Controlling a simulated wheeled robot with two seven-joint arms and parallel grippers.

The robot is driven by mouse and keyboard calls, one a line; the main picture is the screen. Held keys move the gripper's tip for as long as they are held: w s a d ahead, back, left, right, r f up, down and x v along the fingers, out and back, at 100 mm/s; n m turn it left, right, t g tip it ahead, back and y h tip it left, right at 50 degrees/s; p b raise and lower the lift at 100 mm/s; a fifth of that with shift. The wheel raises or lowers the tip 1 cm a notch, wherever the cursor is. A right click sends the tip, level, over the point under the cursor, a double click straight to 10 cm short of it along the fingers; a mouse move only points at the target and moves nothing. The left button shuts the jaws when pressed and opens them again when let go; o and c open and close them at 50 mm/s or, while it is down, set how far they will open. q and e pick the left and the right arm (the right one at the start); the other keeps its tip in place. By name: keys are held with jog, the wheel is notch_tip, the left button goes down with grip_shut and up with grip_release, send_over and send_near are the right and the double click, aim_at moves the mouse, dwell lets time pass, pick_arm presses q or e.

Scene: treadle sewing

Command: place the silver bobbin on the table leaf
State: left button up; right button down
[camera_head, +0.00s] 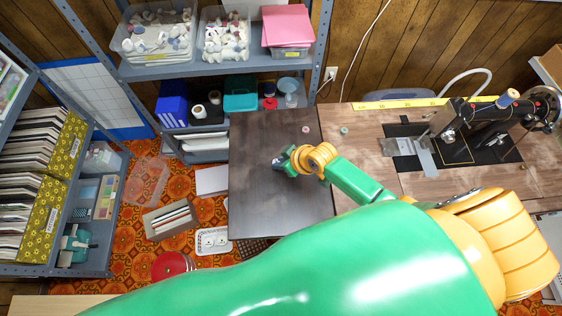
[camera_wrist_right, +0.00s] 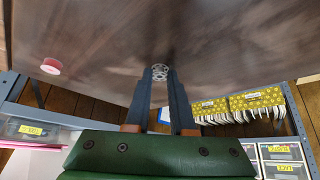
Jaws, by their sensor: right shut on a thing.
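The silver bobbin (camera_wrist_right: 160,72) is pinched between the fingertips of my right gripper in the right wrist view. My right gripper (camera_head: 281,161) is shut on it and is over the dark wooden table leaf (camera_head: 262,205) in the head view. The leaf also fills the upper part of the wrist view (camera_wrist_right: 230,40). I cannot tell whether the bobbin touches the leaf or hangs just above it. In the head view the bobbin is too small to make out at the gripper. My left gripper is out of view.
A pink bobbin (camera_head: 305,129) lies on the leaf near its back right; it also shows in the wrist view (camera_wrist_right: 51,66). A green bobbin (camera_head: 344,131) lies on the lighter tabletop. The sewing machine (camera_head: 490,120) stands at right. The leaf's left and front areas are clear.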

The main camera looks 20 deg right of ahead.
jog(key=shift+f, duration=0.1)
jog(key=c, duration=0.7)
grip_release()
jog(key=shift+s+r, duration=0.1)
jog(key=shift+r, duration=0.25)
jog(key=p+v, duration=0.3)
jog(key=v, duration=0.8)
jog(key=shift+s+d+r, duration=0.1)
jog(key=shift+r, duration=0.15)
jog(key=shift+s, duration=0.1)
